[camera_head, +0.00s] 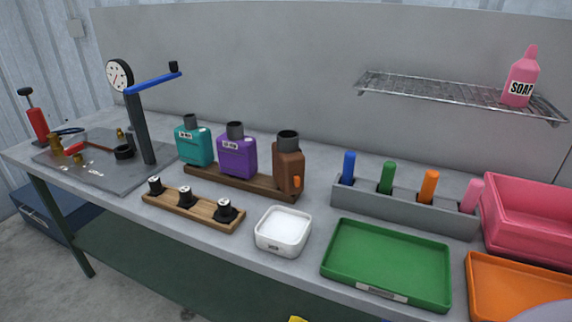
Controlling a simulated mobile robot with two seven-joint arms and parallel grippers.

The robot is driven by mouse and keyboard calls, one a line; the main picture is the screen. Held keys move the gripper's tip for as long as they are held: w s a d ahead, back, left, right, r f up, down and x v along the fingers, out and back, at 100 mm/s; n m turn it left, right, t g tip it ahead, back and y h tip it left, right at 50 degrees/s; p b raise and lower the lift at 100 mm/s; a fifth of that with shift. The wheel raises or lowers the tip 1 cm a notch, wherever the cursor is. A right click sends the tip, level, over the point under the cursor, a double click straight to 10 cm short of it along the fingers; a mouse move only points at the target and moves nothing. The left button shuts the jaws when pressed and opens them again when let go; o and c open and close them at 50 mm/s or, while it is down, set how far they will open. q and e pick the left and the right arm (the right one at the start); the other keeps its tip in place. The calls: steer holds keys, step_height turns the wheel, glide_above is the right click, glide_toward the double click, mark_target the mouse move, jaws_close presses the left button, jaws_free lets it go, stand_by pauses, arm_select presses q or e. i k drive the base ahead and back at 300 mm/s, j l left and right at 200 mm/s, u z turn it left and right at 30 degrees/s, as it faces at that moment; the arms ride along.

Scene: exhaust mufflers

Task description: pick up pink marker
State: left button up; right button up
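The pink marker (471,196) stands upright, slightly tilted, in the right end of a long grey holder (400,212). Its lower part is hidden inside the holder. An orange marker (428,186), a green marker (387,178) and a blue marker (348,167) stand in the same holder to its left. Neither of my grippers shows in this view. A pale rounded shape at the bottom right corner may be part of my arm.
A pink bin (530,236) stands close to the right of the pink marker. A green tray (388,262) and an orange tray (515,290) lie in front. A wire shelf (450,95) with a pink soap bottle (521,78) hangs above. A white dish (283,232) stands left.

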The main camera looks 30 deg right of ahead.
mark_target(475, 187)
steer(key=z, duration=2.1)
